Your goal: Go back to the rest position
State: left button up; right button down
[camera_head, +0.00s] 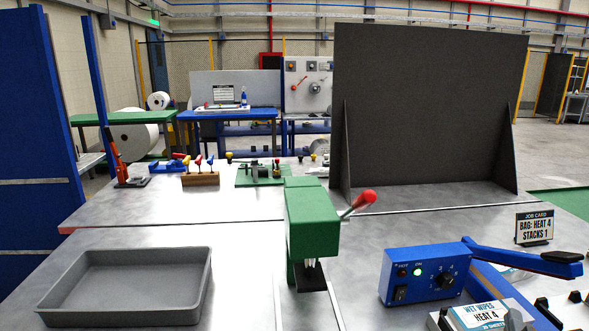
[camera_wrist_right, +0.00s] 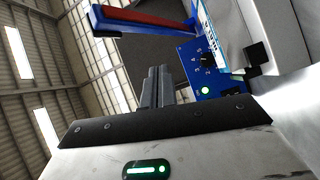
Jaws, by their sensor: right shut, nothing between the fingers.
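My right gripper (camera_wrist_right: 158,74) shows in the right wrist view, with its two grey fingers together and nothing between them. Beyond its fingers, up and to the right in that view, is the blue heat sealer (camera_wrist_right: 188,68) with its green lamp lit. I cannot make out the right gripper in the head view. My left gripper is not in view.
In the head view the sealer (camera_head: 425,272) stands at the right, beside the wet wipes pack (camera_head: 483,313) and job card (camera_head: 534,227). A green press (camera_head: 312,222) with a red-knobbed lever stands centre. A grey tray (camera_head: 70,290) lies left; bare table separates them.

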jog(key=s+a+f+m+g+y, duration=0.4)
jog(key=s+a+f+m+g, duration=0.25)
jog(key=s+f, duration=0.35)
jog(key=s+a+f+m+g+y, duration=0.1)
jog(key=s+a+f+g+y, duration=0.45)
jog(key=s+a, duration=0.4)
jog(key=w+a+f+t+y, duration=0.2)
jog(key=w+a+f+t, duration=0.2)
jog(key=f, duration=0.5)
jog(key=shift+w+a+t, duration=0.2)
jog(key=shift+w+t, duration=0.8)
jog(key=shift+w, duration=0.25)
